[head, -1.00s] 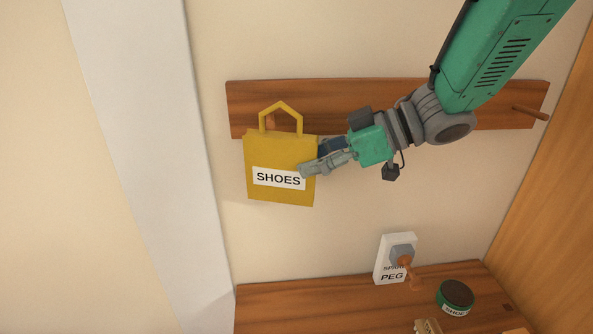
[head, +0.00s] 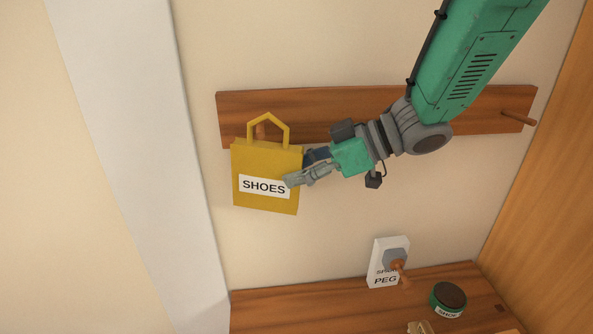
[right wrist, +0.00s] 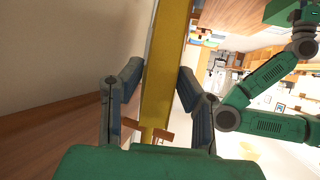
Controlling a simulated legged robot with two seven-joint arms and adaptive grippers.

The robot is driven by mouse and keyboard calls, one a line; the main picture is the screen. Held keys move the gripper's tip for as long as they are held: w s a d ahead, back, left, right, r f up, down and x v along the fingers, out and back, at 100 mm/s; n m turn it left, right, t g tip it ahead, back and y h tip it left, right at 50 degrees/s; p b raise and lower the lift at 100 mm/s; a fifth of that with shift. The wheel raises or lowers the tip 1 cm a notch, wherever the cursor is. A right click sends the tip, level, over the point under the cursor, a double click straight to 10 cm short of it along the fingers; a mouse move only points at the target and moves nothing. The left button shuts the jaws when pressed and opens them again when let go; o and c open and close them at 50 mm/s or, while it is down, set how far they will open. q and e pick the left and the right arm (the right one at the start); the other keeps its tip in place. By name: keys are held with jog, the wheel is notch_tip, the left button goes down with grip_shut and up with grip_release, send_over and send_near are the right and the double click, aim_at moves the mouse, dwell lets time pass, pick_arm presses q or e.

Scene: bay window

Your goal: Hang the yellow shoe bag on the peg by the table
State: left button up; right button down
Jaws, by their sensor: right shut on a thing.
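The yellow shoe bag (head: 266,163), labelled SHOES, is upright in front of the left part of the wooden wall rail (head: 330,112). My right gripper (head: 296,170) is shut on its right edge. In the right wrist view the bag (right wrist: 165,65) stands edge-on between the two fingers (right wrist: 160,88). A wooden rail peg (head: 261,131) shows through the bag's handle loop. I cannot tell whether the handle rests on it. Another peg (head: 389,265) sticks out from a grey mount on a white card (head: 384,280) reading PEG, by the table (head: 290,309).
A green round tin (head: 448,299) with a dark top stands on the table. A further peg (head: 519,118) is at the rail's right end. A wooden side panel (head: 540,200) bounds the right.

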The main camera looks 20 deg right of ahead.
jog(key=c, duration=1.1)
grip_release()
jog(key=shift+a, duration=0.3)
jog(key=shift+o, duration=0.2)
jog(key=shift+a, duration=0.45)
jog(key=shift+d, duration=0.15)
pick_arm(q)
jog(key=shift+s+a+f, duration=0.1)
jog(key=shift+a, duration=0.4)
pick_arm(e)
jog(key=v, duration=1.1)
jog(key=shift+s+r, duration=0.2)
jog(key=shift+r, duration=0.05)
jog(key=shift+d, duration=0.15)
